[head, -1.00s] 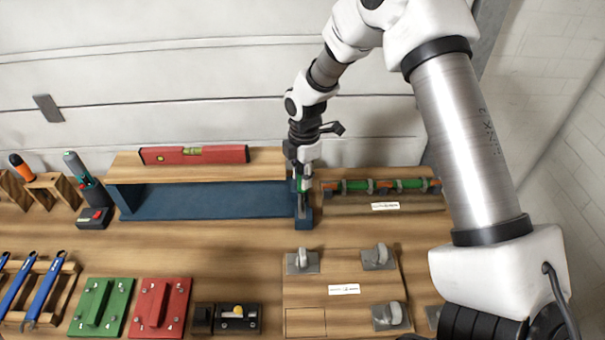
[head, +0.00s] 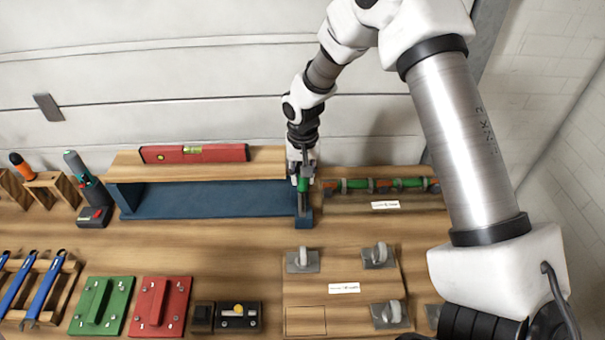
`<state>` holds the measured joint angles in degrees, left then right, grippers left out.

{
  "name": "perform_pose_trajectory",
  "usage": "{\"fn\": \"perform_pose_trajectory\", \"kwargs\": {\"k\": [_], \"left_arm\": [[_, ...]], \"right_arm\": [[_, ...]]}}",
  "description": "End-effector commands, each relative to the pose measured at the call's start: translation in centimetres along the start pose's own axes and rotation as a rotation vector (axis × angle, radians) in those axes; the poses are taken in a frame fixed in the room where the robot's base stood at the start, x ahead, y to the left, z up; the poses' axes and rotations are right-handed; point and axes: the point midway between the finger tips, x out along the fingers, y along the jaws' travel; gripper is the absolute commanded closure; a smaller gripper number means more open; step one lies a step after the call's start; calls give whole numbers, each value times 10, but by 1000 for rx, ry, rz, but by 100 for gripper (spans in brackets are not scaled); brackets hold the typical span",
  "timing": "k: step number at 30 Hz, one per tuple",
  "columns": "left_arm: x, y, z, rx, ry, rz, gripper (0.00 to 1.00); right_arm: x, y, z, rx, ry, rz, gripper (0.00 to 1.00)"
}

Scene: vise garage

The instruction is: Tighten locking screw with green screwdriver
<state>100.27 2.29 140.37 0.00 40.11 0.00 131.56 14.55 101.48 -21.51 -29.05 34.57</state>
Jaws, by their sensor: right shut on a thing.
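My right gripper (head: 302,172) is shut on the green screwdriver (head: 303,184). The screwdriver points down, its shaft above the right end of the blue metal bracket (head: 306,219) under the wooden shelf. The locking screw is too small or hidden to make out, and I cannot tell whether the screwdriver tip touches it. My left gripper is not in view.
A red spirit level (head: 194,154) lies on the wooden shelf (head: 128,168). A rack with green and orange tool handles (head: 385,184) stands just right of my right gripper. Green (head: 100,306) and red (head: 160,306) plates lie at the front. Bare wood lies before the bracket.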

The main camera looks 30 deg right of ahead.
Motion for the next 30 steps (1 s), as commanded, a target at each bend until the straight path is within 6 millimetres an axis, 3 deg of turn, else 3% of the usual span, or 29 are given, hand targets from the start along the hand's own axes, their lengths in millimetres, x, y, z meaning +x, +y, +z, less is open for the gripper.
{"fn": "perform_pose_trajectory", "kwargs": {"k": [4,24,26,30], "left_arm": [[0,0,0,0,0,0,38],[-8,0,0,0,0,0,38],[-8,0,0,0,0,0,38],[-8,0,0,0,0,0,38]], "right_arm": [[1,1,1,190,-4,8,100],[-6,0,0,191,-3,7,100],[-6,0,0,155,-3,5,100],[-6,0,0,-144,-2,-7,100]]}}
